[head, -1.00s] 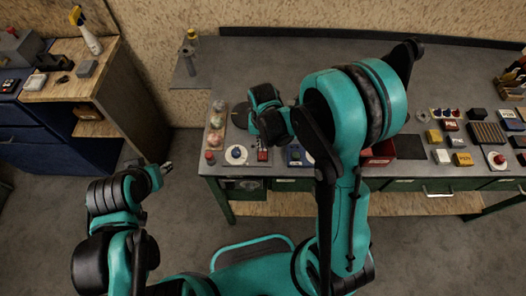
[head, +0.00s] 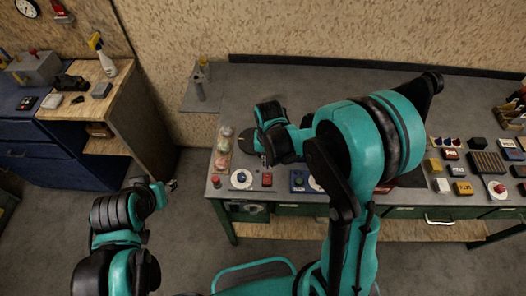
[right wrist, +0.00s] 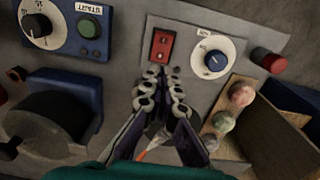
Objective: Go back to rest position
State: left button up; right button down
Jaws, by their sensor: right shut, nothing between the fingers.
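My right gripper (right wrist: 160,80) is shut and empty in the right wrist view. Its fingertips are over the grey panel, just below the red rocker switch (right wrist: 162,46) in the picture; I cannot tell if they touch it. In the head view my right arm reaches over the left part of the workbench, and its wrist hides most of the gripper. My left gripper (head: 172,185) is small in the head view, over the floor left of the workbench. I cannot tell whether its fingers are open or shut.
The workbench (head: 290,83) carries a blue control box (right wrist: 68,30), a blue-knobbed white dial (right wrist: 215,60), a red button (right wrist: 268,60) and several round items in a wooden holder (right wrist: 228,112). A wooden-topped cabinet (head: 85,100) stands left. Floor between cabinet and bench is clear.

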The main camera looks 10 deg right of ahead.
jog(key=shift+r, duration=0.1)
jog(key=s+d+r+n+t+b, duration=0.1)
jog(key=s+d+r+t+b, duration=0.1)
jog(key=s+b, duration=0.3)
jog(key=s+d+r+n+t+b, duration=0.2)
jog(key=s+r+t+b, duration=0.2)
jog(key=s+t, duration=0.1)
jog(key=shift+s+d+r+b, duration=0.15)
jog(key=shift+d+b, duration=0.2)
jog(key=shift+b, duration=0.05)
dwell(1.8)
